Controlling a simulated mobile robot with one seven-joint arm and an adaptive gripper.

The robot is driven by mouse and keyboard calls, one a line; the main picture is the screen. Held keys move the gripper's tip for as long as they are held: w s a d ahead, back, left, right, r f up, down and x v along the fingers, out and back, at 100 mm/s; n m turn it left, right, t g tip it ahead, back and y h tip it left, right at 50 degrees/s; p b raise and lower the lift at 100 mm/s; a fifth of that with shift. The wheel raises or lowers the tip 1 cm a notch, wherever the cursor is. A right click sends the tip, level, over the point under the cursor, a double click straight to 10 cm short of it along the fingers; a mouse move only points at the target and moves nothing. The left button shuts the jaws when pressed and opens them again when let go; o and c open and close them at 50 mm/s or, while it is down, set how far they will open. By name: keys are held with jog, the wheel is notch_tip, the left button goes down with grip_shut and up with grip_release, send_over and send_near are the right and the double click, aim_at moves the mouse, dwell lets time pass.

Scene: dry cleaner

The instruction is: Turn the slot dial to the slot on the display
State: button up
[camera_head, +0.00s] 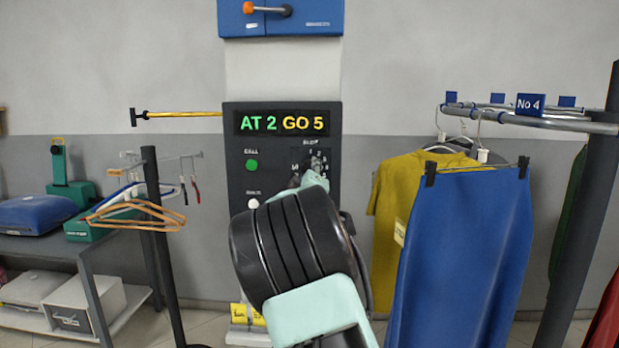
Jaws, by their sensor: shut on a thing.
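A dark upright control panel (236,185) stands in the middle of the view. Its display (283,123) reads "AT 2" in green and "GO 5" in yellow. The slot dial's numbered face (316,157) shows on the panel's right side below the display. My gripper (305,183) reaches up to the panel and is shut on the dial. The dial's knob and pointer are mostly hidden behind my gripper and arm, so I cannot tell its exact setting from the dial itself.
A green button (252,165) and a white button (253,203) are left of the dial. A rail marked No 4 (530,104) holds a yellow shirt (400,185) and a blue garment (465,250) close on the right. A stand with hangers (155,230) is at left.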

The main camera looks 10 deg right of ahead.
jog(key=shift+d+n+y+b, duration=0.1)
jog(key=shift+n+y+b, duration=0.4)
jog(key=shift+n+b, duration=2.35)
jog(key=shift+n+p, duration=0.95)
jog(key=shift+n, duration=0.2)
jog(key=o, duration=1.2)
jog(key=shift+c, duration=0.2)
jog(key=s+a, duration=0.1)
jog(key=s, duration=1.1)
jog(key=shift+a+f, duration=0.35)
jog(key=shift+a, duration=0.05)
jog(key=shift+g, duration=0.3)
